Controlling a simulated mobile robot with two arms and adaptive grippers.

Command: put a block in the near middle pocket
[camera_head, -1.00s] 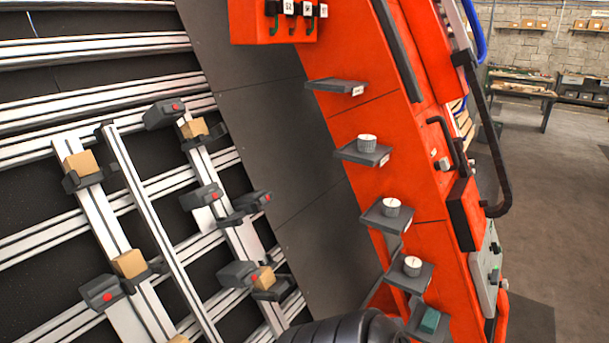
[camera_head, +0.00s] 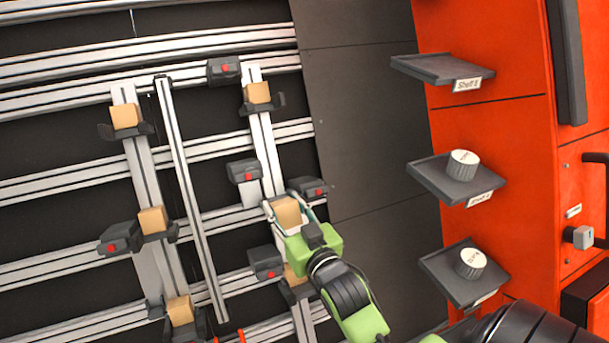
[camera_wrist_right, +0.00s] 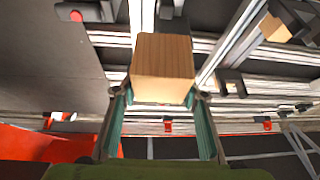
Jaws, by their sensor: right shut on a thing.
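My right gripper (camera_head: 287,207) is shut on a tan wooden block (camera_head: 287,213), with one finger on each side of it. The held block also shows large between the teal fingers in the right wrist view (camera_wrist_right: 162,68). In the head view it is over the right-hand upright rail (camera_head: 267,148), by the middle pocket, near a grey clamp (camera_head: 244,171) and another clamp (camera_head: 314,188). I cannot tell whether it touches the pocket. On the same rail, one block (camera_head: 257,93) sits higher and another (camera_head: 295,276) sits lower, partly behind my gripper. My left gripper is not in view.
The left upright rail holds several blocks, including an upper one (camera_head: 125,116) and a middle one (camera_head: 152,220). A thin bar (camera_head: 185,185) runs between the rails. Dark shelves, one with a white-topped knob (camera_head: 463,164), project from the orange frame (camera_head: 500,125) at right.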

